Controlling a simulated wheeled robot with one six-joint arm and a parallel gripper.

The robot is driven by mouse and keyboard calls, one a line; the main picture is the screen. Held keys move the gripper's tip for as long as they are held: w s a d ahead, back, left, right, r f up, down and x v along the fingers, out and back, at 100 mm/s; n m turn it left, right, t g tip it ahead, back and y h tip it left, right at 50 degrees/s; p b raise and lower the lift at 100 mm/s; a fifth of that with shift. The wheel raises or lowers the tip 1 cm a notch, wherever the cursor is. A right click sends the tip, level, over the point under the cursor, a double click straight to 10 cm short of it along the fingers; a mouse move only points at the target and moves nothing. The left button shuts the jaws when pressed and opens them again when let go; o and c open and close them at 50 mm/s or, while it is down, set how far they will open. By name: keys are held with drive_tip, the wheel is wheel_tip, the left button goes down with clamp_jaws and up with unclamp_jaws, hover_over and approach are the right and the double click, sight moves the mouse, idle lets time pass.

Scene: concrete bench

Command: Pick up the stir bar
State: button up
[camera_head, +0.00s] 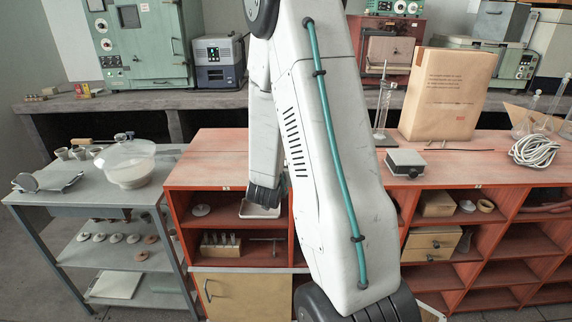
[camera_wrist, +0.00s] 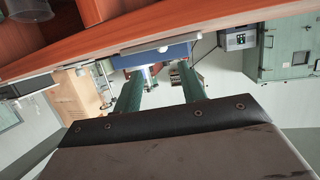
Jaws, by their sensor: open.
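My gripper (camera_wrist: 159,72) shows in the wrist view as two green fingers, spread apart, with a visible gap between them. I see nothing held in it. Beyond the fingertips are a blue surface and small red and pale shapes, too small to make out. I cannot pick out the stir bar for certain in either view. A small whitish piece (camera_wrist: 146,47) lies along the orange shelf edge (camera_wrist: 220,28) above the fingers; I cannot tell what it is. In the head view my arm comes down in front of the red shelf unit, and the fingertips cannot be made out.
The red shelf unit (camera_head: 225,147) holds a white tray (camera_head: 247,211) in an upper compartment. A grey box (camera_head: 405,162), a cardboard package (camera_head: 448,95) and a coiled cable (camera_head: 534,150) stand on top.

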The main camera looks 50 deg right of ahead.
drive_tip(key=x, duration=0.6)
drive_tip(key=shift+w+d+f, duration=0.15)
drive_tip(key=shift+w+f, duration=0.2)
drive_tip(key=shift+f, duration=0.15)
clamp_jaws()
